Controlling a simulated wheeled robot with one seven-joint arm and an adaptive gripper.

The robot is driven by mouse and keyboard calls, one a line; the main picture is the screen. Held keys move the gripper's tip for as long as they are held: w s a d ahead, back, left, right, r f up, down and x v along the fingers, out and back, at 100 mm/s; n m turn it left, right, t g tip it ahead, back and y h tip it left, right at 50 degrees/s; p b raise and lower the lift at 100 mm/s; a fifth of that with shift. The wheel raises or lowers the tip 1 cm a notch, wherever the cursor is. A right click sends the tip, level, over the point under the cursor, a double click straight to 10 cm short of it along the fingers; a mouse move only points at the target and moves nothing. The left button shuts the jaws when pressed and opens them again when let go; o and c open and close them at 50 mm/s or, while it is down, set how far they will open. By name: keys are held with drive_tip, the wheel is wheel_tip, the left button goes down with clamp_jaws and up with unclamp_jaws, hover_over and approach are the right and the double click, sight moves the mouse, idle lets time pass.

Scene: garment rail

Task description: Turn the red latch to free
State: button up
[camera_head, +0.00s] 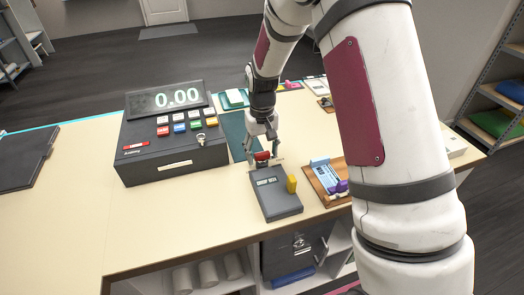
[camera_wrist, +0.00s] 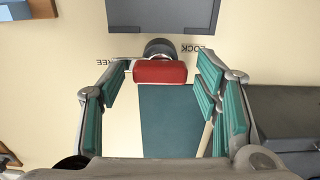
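The red latch (camera_wrist: 160,72) shows in the middle of the wrist view, a red block in front of a round dark hub. In the head view the red latch (camera_head: 262,156) is a small red patch behind the grey card terminal. My gripper (camera_wrist: 161,66) is open, with one teal-padded finger on each side of the latch and a visible gap to both. In the head view my gripper (camera_head: 263,148) hangs directly over the latch.
A black cash register (camera_head: 172,150) stands left of my gripper. A wooden tray (camera_head: 318,180) with small items lies to the right. The counter (camera_head: 70,225) is clear at front left.

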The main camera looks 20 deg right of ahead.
sight(262, 153)
wheel_tip(262, 153, up, 12)
idle(0.8)
drive_tip(key=s+r+t, duration=0.3)
drive_tip(key=s+r, duration=1)
drive_tip(key=s, duration=0.1)
drive_tip(key=s+r+t, duration=0.2)
drive_tip(key=s, duration=1.2)
drive_tip(key=shift+s+t, duration=0.3)
